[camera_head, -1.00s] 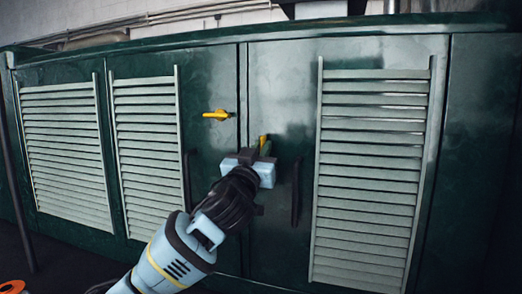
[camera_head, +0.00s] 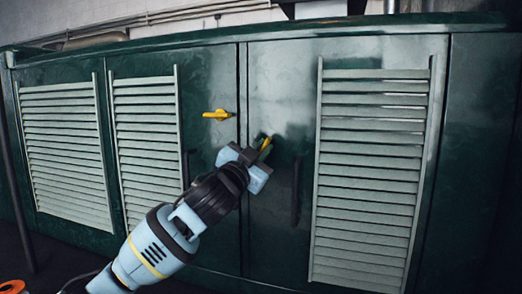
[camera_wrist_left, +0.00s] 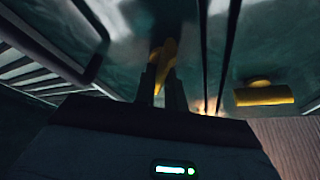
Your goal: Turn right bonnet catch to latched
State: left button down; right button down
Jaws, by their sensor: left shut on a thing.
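The right bonnet catch (camera_head: 266,143) is a yellow handle on the right green door, mostly hidden behind my gripper. Its visible end leans up and to the right. My left gripper (camera_head: 262,152) is shut on this catch, its body tilted. In the left wrist view the two dark fingers (camera_wrist_left: 161,88) close on the yellow catch (camera_wrist_left: 167,60). The left catch (camera_head: 217,115), also yellow, lies about horizontal on the door to the left; it also shows in the left wrist view (camera_wrist_left: 264,95). My right gripper is not in view.
Dark vertical door handles stand left of my gripper and right of it (camera_head: 296,190). Pale louvred panels (camera_head: 370,170) cover parts of the doors. An orange ring-shaped thing (camera_head: 12,287) is at the lower left. The door face around the catch is flat.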

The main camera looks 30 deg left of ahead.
pick_arm(q)
jog(key=m+g+h, duration=0.1)
jog(key=m, duration=0.3)
jog(key=m+g+h, duration=0.1)
jog(key=m, duration=0.3)
jog(key=shift+r+h, duration=0.1)
jog(key=shift+h, duration=0.3)
jog(key=m+g, duration=0.1)
jog(key=m, duration=0.4)
jog(key=shift+g, duration=0.4)
jog(key=shift+f+m, duration=0.2)
jog(key=shift+m, duration=0.1)
jog(key=c, duration=1.5)
grip_release()
jog(key=shift+d, duration=0.1)
jog(key=shift+o, duration=0.2)
jog(key=s+a, duration=0.1)
jog(key=s, duration=0.6)
jog(key=shift+s+a, duration=0.15)
jog(key=shift+s, duration=0.2)
